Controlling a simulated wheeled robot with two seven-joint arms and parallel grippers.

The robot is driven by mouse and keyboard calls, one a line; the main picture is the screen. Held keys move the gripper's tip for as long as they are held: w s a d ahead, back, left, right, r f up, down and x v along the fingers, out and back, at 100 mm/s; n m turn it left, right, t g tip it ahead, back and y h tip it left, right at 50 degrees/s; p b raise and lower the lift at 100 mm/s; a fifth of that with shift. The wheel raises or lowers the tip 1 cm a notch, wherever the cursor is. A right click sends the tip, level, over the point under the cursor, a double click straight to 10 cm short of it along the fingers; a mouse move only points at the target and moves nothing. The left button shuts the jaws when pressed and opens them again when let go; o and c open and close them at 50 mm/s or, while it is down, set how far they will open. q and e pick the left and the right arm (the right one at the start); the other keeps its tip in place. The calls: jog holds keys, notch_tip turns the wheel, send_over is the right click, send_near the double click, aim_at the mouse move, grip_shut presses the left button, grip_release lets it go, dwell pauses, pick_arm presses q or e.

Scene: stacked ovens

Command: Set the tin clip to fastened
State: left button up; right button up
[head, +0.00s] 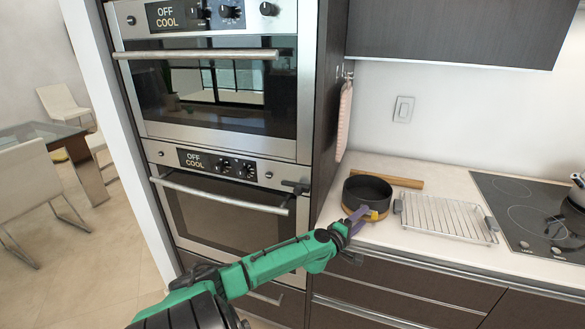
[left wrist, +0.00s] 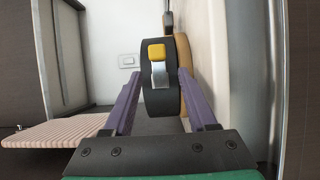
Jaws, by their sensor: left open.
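The black round tin (head: 367,192) stands on the counter, right of the ovens; its dark wall also shows in the left wrist view (left wrist: 158,101). Its clip, a silver strap with a yellow tab (left wrist: 158,52), is on the tin's side facing me; the yellow tab also shows in the head view (head: 374,215). My left gripper (head: 360,212) is at the near side of the tin. In the left wrist view, its purple fingers (left wrist: 160,76) are open, one on each side of the clip. I cannot tell whether they touch the tin. My right gripper is out of view.
A wire rack (head: 445,217) lies right of the tin, and a wooden rolling pin (head: 392,181) lies behind it. The cooktop (head: 525,215) is farther right. Two stacked ovens (head: 215,85) stand left, with a pink striped towel (head: 344,118) hanging on their cabinet side.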

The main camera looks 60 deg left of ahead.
pick_arm(q)
jog(key=m+h+b, duration=0.1)
jog(key=b, duration=0.1)
jog(key=f+h+b, duration=0.1)
jog(key=b, duration=0.1)
jog(key=shift+s+a+f+m+h, duration=0.2)
jog(key=shift+a+f+m+h, duration=0.05)
jog(key=shift+a+m+h, duration=0.15)
jog(key=shift+s+d+r+p, duration=0.15)
jog(key=shift+s+r+p, duration=0.35)
jog(key=shift+s+p, duration=0.3)
jog(key=s, duration=1.3)
jog(key=s+a+f+m+g+y, duration=0.1)
jog(key=s+a+f+g, duration=0.1)
jog(key=f, duration=0.8)
jog(key=s+a+f+m+g+y, duration=0.1)
jog(key=s+f, duration=0.3)
jog(key=f, duration=0.6)
jog(key=shift+s+a+m+g, duration=0.3)
jog(key=shift+a+g, duration=0.4)
jog(key=shift+a, duration=0.2)
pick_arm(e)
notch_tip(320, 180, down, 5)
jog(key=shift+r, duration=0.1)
